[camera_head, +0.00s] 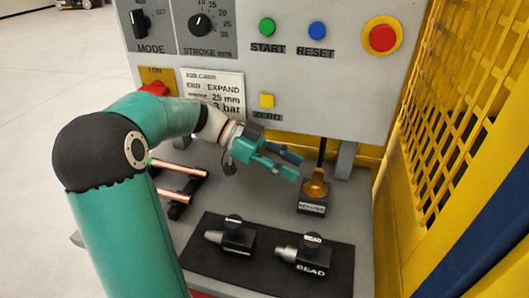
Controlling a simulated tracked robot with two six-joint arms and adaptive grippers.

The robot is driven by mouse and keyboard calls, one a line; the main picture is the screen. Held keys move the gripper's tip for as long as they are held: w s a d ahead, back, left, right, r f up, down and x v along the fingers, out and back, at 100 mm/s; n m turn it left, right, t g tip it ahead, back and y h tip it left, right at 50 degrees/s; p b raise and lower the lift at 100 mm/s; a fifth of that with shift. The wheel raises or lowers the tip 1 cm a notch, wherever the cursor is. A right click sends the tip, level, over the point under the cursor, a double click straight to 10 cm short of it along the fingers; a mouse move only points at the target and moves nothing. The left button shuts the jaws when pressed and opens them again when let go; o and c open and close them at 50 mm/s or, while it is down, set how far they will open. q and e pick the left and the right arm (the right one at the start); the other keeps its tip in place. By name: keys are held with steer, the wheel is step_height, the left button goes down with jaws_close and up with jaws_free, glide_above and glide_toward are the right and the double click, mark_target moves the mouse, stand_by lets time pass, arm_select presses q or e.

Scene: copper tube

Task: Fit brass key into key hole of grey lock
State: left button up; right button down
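A brass-coloured piece (316,184), which looks like the key, stands upright on a small dark labelled block (312,207) on the grey bench. My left gripper (294,164) is to the left of the brass piece and a little above it in the picture. Its two fingers are apart with nothing seen between them, and they point right toward the piece. I cannot tell whether they touch it. No grey lock with a key hole can be made out clearly. My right gripper is not in view.
A grey control panel (300,85) with knobs and buttons rises behind. Copper tubes (180,166) lie on a black rack at left. A black mat (205,262) with two dark tools lies in front. A yellow mesh guard (450,90) stands at right.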

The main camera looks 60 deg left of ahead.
arm_select(q)
steer(key=v, duration=0.7)
steer(key=shift+a, duration=0.2)
steer(key=shift+s+r, duration=0.1)
steer(key=shift+r, duration=0.05)
